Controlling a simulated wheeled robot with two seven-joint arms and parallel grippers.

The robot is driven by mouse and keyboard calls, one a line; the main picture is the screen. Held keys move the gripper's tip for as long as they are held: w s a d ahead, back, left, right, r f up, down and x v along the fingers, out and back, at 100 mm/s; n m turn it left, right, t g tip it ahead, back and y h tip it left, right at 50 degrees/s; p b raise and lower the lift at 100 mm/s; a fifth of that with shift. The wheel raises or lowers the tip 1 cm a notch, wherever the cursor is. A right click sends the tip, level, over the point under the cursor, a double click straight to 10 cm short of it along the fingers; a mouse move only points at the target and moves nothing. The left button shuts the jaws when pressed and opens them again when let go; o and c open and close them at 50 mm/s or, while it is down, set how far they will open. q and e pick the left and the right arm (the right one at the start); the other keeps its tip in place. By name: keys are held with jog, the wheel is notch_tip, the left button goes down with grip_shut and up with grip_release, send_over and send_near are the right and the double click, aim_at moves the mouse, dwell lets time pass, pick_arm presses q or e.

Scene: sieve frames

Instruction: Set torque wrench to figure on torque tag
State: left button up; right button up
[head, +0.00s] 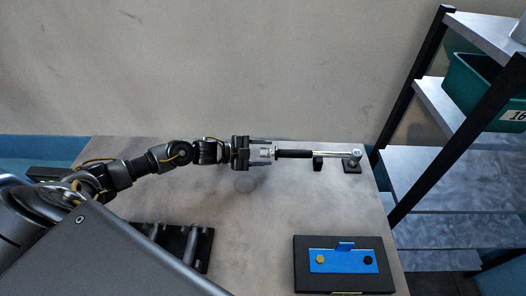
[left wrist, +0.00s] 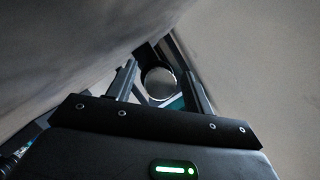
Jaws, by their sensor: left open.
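The torque wrench (head: 296,154) lies level near the back of the table, black handle to the left, silver shaft and head to the right. It rests on a small black support and a block under its head. My left gripper (head: 264,153) is open at the handle's left end, its fingers on either side of the silver end knob. In the left wrist view the round end of the knob (left wrist: 160,84) shows between the two open fingers (left wrist: 161,88). Contact cannot be told. No torque tag figure or wrench scale is readable. My right gripper is not in view.
A black case (head: 304,277) with a blue plate (head: 330,267), a yellow and a black round piece, and an upright blue tab is at front right. A black rack (head: 203,248) is at front left. Shelves (head: 440,178) with a green bin (head: 482,92) stand right. The table middle is clear.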

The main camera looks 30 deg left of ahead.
pick_arm(q)
jog(key=shift+c, duration=0.7)
jog(key=c, duration=0.8)
jog(key=shift+c, duration=0.2)
